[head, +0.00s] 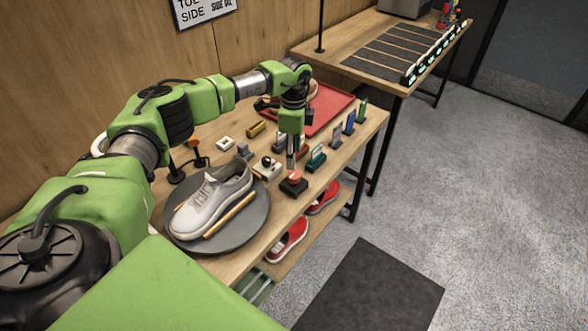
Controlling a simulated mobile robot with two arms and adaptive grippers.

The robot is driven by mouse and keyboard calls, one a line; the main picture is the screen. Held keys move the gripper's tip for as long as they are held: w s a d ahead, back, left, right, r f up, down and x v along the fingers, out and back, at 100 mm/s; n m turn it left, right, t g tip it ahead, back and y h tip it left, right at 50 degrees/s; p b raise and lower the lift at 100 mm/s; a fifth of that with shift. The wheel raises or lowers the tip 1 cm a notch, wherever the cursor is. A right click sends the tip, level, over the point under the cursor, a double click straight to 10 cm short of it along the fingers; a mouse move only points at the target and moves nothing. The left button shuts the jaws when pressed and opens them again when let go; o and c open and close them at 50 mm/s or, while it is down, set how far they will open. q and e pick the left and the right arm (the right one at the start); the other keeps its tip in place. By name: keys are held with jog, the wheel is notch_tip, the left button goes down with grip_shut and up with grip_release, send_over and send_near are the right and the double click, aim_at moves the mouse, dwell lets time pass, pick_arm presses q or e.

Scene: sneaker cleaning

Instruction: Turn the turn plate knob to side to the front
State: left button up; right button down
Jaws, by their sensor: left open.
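A grey round turn plate (247,225) lies on the wooden table, with a pale grey sneaker (212,200) on it and an orange-brown stick beside the shoe. A small light box with a dark round knob (266,163) stands right of the plate; which way the knob points is too small to tell. My left gripper (291,162) points down just right of that knob, open and apparently empty, above or just behind a black box with a red top (293,182). Whether it touches anything I cannot tell. My right gripper is out of view.
Several small tools and labelled holders crowd the table around my gripper. A red tray (335,105) lies behind. Red shoes (288,240) sit on the shelf below. A second table (385,40) stands at the back right. The grey floor on the right is open.

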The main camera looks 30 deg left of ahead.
aim_at(294, 174)
pick_arm(q)
notch_tip(294, 174, down, 8)
jog(key=shift+f+p, duration=0.2)
jog(key=shift+p, duration=0.45)
jog(key=c, duration=1.1)
